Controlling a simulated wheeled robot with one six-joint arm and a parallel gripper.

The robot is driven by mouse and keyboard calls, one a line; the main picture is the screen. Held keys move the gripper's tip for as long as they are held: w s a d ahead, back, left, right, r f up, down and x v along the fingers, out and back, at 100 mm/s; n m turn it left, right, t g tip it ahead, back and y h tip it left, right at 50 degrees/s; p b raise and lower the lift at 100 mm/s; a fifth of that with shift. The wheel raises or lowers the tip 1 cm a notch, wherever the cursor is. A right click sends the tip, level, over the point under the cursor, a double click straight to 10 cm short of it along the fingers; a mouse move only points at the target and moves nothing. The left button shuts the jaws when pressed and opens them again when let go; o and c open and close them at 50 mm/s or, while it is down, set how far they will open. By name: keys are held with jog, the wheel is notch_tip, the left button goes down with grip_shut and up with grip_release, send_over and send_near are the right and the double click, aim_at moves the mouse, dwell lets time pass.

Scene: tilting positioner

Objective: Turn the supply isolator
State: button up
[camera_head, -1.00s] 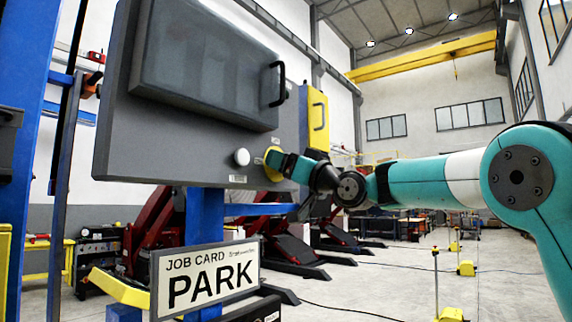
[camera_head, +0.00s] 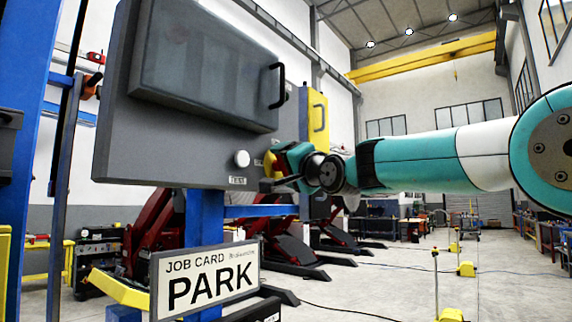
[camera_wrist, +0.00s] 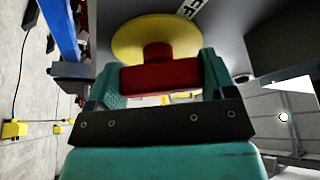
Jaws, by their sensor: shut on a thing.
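The supply isolator is a yellow disc (camera_head: 268,164) with a red handle on the lower right of the grey panel. In the wrist view the yellow disc (camera_wrist: 128,42) is behind the red handle (camera_wrist: 160,76), which lies between the two teal fingers. My gripper (camera_wrist: 158,68) is shut on the red handle, with one finger at each end of it. In the head view my gripper (camera_head: 285,160) is at the disc and hides most of it and the handle.
The grey panel (camera_head: 160,142) carries a hinged cover (camera_head: 205,70) with a black handle and a white round knob (camera_head: 242,158) left of the isolator. A sign (camera_head: 208,281) below reads "JOB CARD PARK". A yellow box (camera_head: 318,115) stands behind.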

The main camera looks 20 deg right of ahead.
jog(key=m+g+h, duration=0.1)
jog(key=m, duration=0.3)
jog(key=shift+m+p, duration=0.3)
jog(key=shift+p, duration=0.1)
jog(key=shift+m+g+h+p, duration=0.3)
jog(key=shift+m+g, duration=0.3)
jog(key=shift+m, duration=0.7)
jog(key=shift+f, duration=0.1)
jog(key=o, duration=0.9)
jog(key=shift+b+v, duration=3.85)
jog(key=shift+v, duration=4.95)
jog(key=shift+a, duration=0.1)
